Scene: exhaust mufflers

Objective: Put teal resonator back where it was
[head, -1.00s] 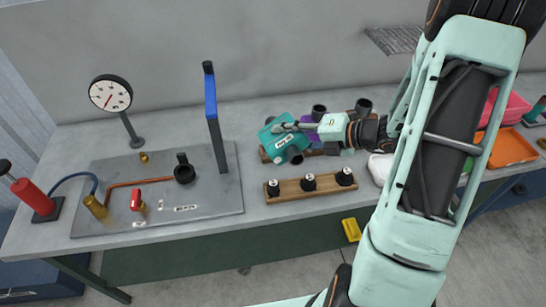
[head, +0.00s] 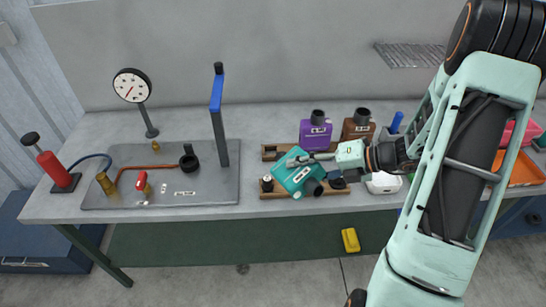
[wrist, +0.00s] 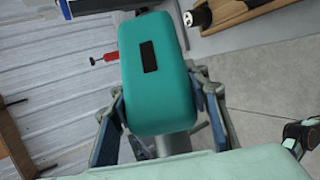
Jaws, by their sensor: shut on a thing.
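The teal resonator (head: 294,178) is a rounded box with a white label and dark pipe stubs. My gripper (head: 312,158) is shut on it and holds it tilted, in front of the back wooden rack (head: 268,149) and overlapping the front wooden rack (head: 338,190) in the head view. Its height above the bench is hard to tell. In the wrist view the teal resonator (wrist: 158,85) sits between both fingers, a dark rectangle on its face.
The front rack carries black plugs (head: 267,183), partly hidden by the resonator. A white object (head: 384,183) and orange tray (head: 524,172) are right.

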